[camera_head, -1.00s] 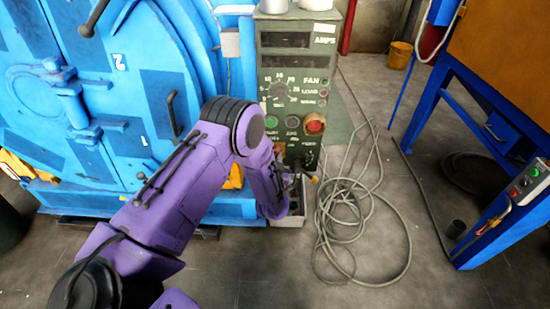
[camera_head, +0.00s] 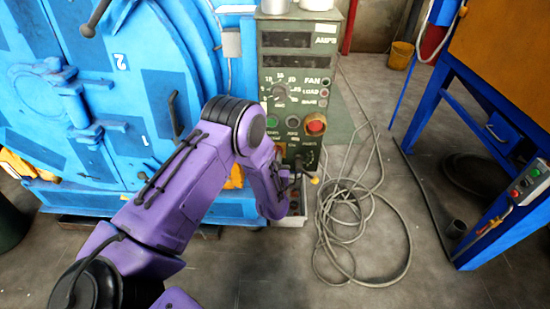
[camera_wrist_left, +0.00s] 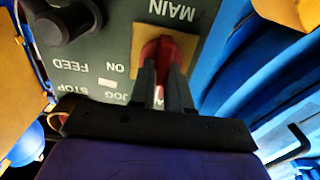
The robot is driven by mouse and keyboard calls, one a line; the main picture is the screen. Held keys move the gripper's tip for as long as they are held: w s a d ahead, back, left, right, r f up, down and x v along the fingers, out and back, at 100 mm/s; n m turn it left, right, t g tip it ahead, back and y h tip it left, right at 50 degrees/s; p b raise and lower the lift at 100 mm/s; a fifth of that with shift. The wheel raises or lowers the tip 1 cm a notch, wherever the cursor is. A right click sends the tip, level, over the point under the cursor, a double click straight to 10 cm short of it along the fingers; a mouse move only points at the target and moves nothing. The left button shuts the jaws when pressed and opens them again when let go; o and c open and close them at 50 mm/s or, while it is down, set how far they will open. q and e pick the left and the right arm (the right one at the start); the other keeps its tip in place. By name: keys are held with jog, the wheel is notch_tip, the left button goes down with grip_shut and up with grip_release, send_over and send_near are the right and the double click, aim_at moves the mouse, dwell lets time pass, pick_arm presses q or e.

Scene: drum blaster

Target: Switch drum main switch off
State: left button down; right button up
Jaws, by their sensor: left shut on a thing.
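The main switch is a red handle (camera_wrist_left: 165,48) on a yellow plate (camera_wrist_left: 200,44), beside the word MAIN, which reads upside down in the left wrist view. My left gripper (camera_wrist_left: 161,82) has its two dark fingers on either side of the red handle and is shut on it. In the head view, the green-grey control panel (camera_head: 273,62) stands beside the blue drum machine (camera_head: 115,50). My purple left arm reaches to the panel's lower part, where the gripper and switch are mostly hidden. My right gripper is not in view.
A dark knob (camera_wrist_left: 72,22) sits near FEED in the wrist view. A red button (camera_head: 315,123) and yellow-tipped lever (camera_head: 314,180) are on the panel's right side. Coiled grey cable (camera_head: 375,215) lies on the floor. A blue frame (camera_head: 440,85) stands at the right.

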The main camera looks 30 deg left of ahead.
pick_arm(q)
jog(key=shift+w+r, duration=0.1)
jog(key=shift+r, duration=0.1)
jog(key=c, duration=1.1)
grip_release()
jog(key=shift+f, duration=0.15)
jog(key=v, duration=1)
jog(key=shift+s+d, duration=0.2)
